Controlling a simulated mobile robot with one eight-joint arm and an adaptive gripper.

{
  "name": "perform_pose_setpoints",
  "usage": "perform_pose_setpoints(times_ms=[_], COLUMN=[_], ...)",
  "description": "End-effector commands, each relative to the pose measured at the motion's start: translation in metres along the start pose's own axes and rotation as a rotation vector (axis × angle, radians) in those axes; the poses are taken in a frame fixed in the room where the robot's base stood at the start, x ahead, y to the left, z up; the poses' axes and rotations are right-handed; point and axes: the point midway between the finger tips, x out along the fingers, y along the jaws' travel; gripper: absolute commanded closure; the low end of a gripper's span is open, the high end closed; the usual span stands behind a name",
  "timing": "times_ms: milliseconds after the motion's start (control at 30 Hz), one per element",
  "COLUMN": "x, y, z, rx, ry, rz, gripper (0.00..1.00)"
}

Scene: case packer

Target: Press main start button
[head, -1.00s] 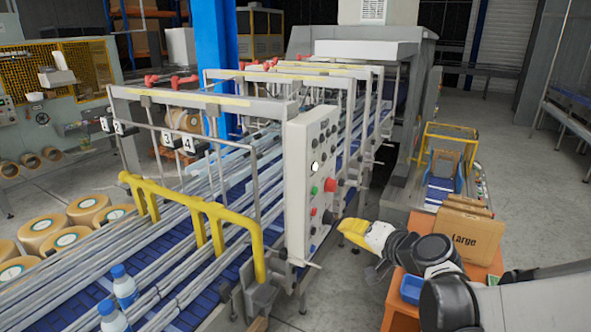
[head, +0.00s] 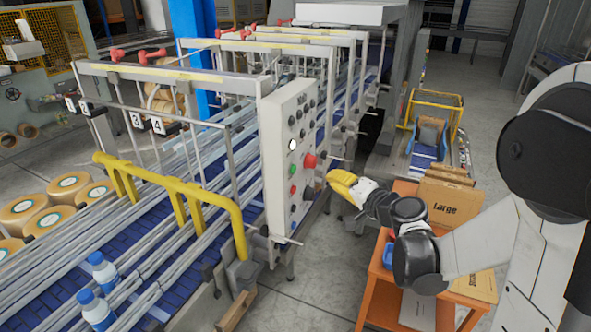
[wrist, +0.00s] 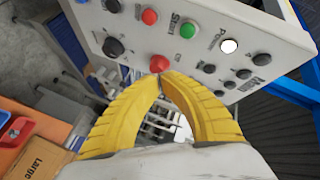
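The grey control panel (head: 280,205) stands at the conveyor's end. It carries a green button (head: 293,170), which shows in the wrist view (wrist: 188,30) beside the word "Start". A red button (wrist: 150,16) sits to its left, and a lit white one (wrist: 229,46) to its right. A larger protruding red knob (wrist: 160,63) is on the panel's edge side. My gripper (head: 332,179) has yellow fingers and is just right of the panel. In the wrist view its fingertips (wrist: 161,76) meet, empty, right below the red knob; whether they touch it cannot be told.
Several black knobs (wrist: 112,47) surround the buttons. An orange table (head: 376,275) with a "Large" carton (head: 449,205) stands right of the panel. Yellow guard rails (head: 180,195) and the blue conveyor (head: 150,290) are to the left. Floor is open between the panel and the table.

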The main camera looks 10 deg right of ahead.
Motion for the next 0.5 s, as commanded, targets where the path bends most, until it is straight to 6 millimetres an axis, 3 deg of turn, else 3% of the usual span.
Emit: perform_pose_setpoints(times_ms=[500], x=[0.052], y=[-0.028], z=[0.029], rx=[0.001], ry=[-0.002], rz=[-0.001], gripper=[1.0])
